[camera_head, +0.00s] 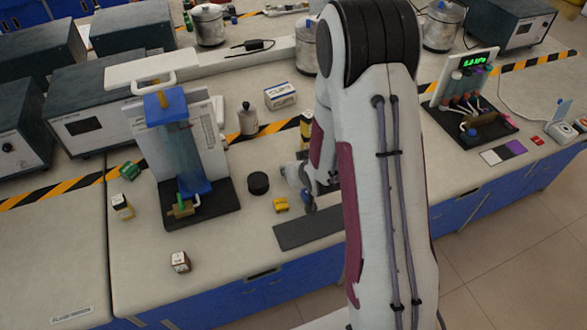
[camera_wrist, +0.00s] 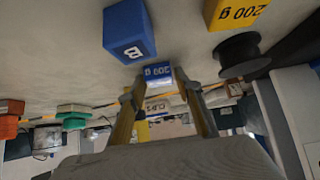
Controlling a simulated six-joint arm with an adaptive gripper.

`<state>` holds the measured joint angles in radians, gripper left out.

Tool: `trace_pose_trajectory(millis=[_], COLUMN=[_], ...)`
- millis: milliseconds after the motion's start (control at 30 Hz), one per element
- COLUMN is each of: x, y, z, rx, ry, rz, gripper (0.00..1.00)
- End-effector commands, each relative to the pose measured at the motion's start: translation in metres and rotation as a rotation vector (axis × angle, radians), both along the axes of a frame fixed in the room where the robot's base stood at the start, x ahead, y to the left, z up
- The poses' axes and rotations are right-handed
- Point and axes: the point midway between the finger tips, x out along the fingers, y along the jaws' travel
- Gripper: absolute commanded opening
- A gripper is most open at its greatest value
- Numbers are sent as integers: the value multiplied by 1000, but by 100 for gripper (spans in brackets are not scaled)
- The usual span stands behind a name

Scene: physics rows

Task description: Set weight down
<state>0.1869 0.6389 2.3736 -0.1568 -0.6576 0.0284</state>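In the wrist view, which is upside down, my gripper (camera_wrist: 160,84) has its two fingers closed around a small blue block marked 200 g (camera_wrist: 157,71). In the head view my gripper (camera_head: 310,190) is low over the bench, largely behind my arm, and the held block cannot be made out. A yellow weight marked 200 g (camera_head: 281,204) stands on the bench to the left; it also shows in the wrist view (camera_wrist: 236,13). A blue block marked B (camera_wrist: 130,32) is near the gripper in the wrist view.
A dark mat (camera_head: 308,229) lies near the bench edge. A panel apparatus on a black base (camera_head: 222,202) stands left. A clips box (camera_head: 281,95) and bottle (camera_head: 247,119) are behind.

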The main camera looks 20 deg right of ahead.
Motion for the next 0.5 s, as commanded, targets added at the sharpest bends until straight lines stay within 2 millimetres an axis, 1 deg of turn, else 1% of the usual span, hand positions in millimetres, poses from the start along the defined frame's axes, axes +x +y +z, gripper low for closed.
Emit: trace_pose_trajectory(millis=[33, 100, 500], x=[0, 0, 1], y=[0, 0, 0], z=[0, 0, 2], rx=[0, 0, 0], ry=[0, 0, -2], rz=[0, 0, 0], gripper=[16, 0, 0])
